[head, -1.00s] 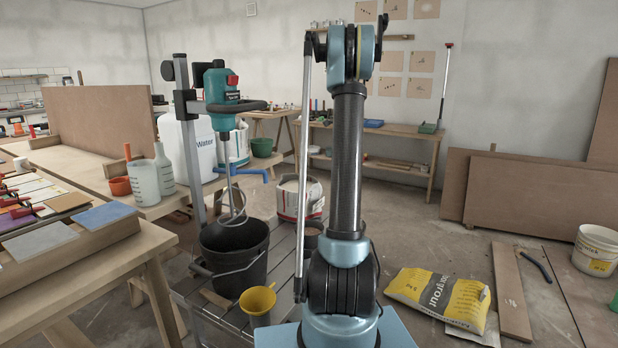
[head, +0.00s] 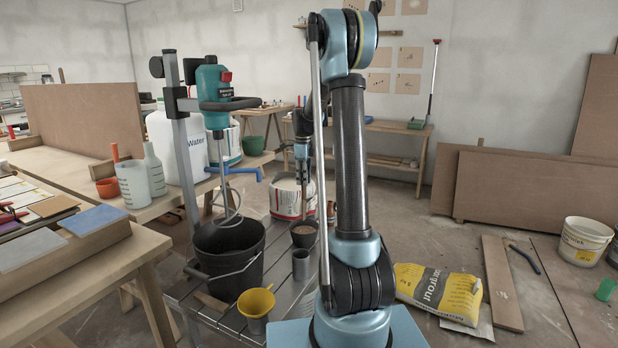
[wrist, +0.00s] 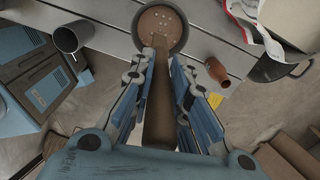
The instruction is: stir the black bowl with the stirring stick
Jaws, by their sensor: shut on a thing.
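The black bowl (head: 304,241) stands on the slatted metal cart, with brown contents inside. In the wrist view the bowl (wrist: 184,32) lies straight ahead of the fingers, and its brown contents have pale specks. In the head view my gripper (head: 303,150) is above the bowl, partly hidden behind my arm.
A grey metal cup (head: 300,266) stands in front of the bowl, and a small brown bottle (wrist: 217,72) stands beside it. A large black bucket (head: 228,275) under a mixer (head: 212,92) and a yellow funnel (head: 256,302) are to the left. A red-white bucket (head: 284,203) is behind.

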